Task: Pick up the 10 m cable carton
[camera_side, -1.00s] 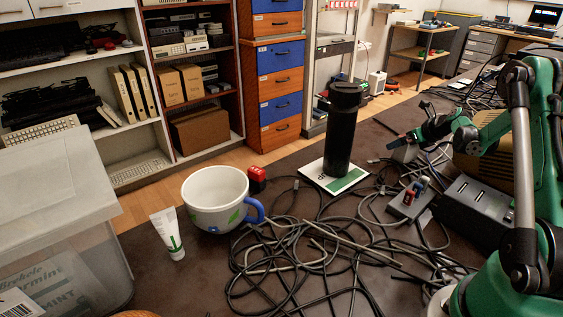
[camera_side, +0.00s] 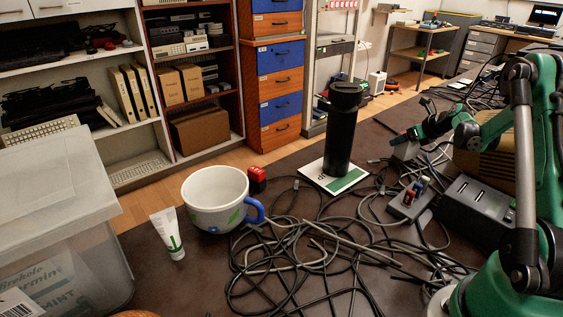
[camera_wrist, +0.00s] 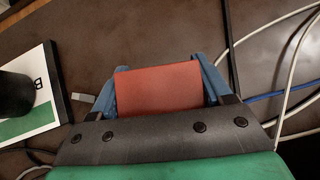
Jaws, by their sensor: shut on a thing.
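In the wrist view a plain reddish box face (camera_wrist: 158,90), which I take for the cable carton, sits between the two blue fingers of my gripper (camera_wrist: 160,84). The fingers touch it on both sides. No lettering shows on this face. In the side view my gripper (camera_side: 396,138) is small and far back on the dark table, right of the black tumbler. A pale grey block (camera_side: 405,151) shows right at the fingers there; I cannot tell whether it is part of the carton or whether the carton is clear of the table.
The black tumbler (camera_side: 341,130) stands on a white and green booklet (camera_side: 313,173), close to my gripper's left. Tangled cables (camera_side: 300,260) cover the middle. A power strip (camera_side: 408,204), a grey device (camera_side: 478,208), a mug (camera_side: 214,200) and a tube (camera_side: 167,234) stand around.

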